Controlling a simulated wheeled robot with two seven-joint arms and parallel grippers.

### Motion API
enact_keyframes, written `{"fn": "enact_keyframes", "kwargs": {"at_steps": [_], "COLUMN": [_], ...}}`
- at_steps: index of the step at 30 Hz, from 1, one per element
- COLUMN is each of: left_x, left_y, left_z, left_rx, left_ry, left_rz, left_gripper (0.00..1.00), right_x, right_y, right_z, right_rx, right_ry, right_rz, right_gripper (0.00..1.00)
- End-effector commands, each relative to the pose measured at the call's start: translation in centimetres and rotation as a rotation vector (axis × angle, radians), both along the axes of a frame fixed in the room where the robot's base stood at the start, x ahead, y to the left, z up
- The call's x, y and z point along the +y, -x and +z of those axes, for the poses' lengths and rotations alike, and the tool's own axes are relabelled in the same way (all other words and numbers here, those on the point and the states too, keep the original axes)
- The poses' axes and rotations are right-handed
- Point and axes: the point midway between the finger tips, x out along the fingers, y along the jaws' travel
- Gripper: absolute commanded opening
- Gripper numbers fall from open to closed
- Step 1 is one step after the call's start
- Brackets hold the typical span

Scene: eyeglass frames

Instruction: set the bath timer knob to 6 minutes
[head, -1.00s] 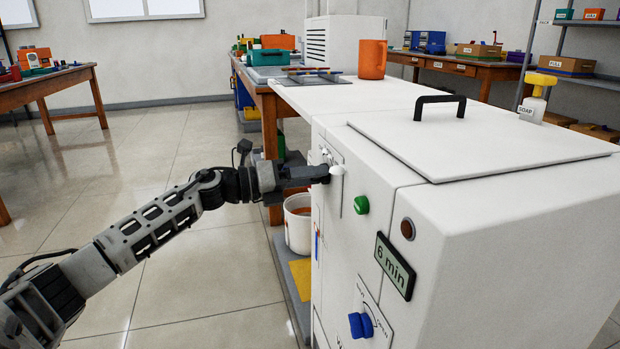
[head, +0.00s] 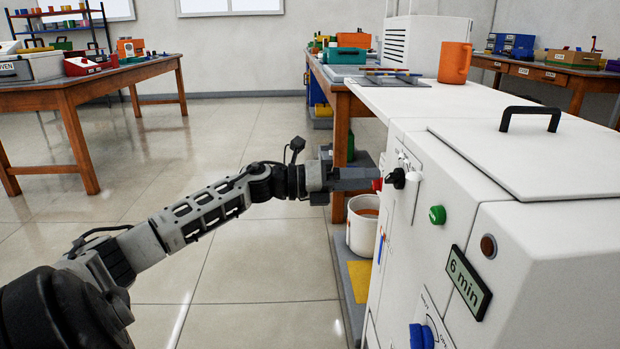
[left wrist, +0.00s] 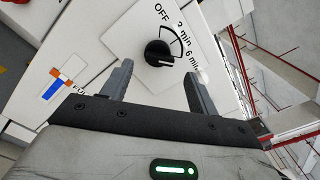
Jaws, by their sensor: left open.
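The bath timer knob (head: 397,178) is black and sits on the front of the white cabinet (head: 535,160). In the left wrist view the knob (left wrist: 157,53) is on a pale dial plate marked OFF, a partly readable minute mark and 6 min. Its white pointer line points toward the 6 min side. My left gripper (head: 372,178) is open and empty, just short of the knob. In the left wrist view its fingertips (left wrist: 157,74) stand apart, with the knob beyond and between them, apparently untouched. My right gripper is in neither view.
Below are a green button (head: 437,214), a sign reading 6 min (head: 468,282) and a blue knob (head: 421,336). A white bucket (head: 362,232) stands near the cabinet. The floor at left is open.

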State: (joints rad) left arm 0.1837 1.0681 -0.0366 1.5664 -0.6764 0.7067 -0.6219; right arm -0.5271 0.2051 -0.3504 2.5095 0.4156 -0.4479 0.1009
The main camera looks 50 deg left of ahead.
Motion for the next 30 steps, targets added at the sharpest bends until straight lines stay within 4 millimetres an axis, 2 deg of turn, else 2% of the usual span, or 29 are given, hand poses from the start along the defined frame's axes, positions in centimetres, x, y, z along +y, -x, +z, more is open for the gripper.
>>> {"fn": "enact_keyframes", "kwargs": {"at_steps": [6,16,21,30], "left_x": [2.6,6.4,7.2,7.4], "left_y": [3.1,7.4,8.5,8.6], "left_z": [0.0,0.3,0.2,0.2], "left_rx": [0.005,-0.001,-0.003,-0.004], "left_ry": [0.000,0.001,0.000,-0.001], "left_rz": [0.000,0.001,-0.001,-0.001], "left_gripper": [0.60,0.60,0.60,0.60], "right_x": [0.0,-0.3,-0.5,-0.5], "right_y": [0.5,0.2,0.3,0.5], "right_z": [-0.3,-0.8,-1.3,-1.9], "right_rx": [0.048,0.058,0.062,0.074], "right_ry": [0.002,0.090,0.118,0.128], "right_rz": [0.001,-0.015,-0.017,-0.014], "right_gripper": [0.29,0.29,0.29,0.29]}}
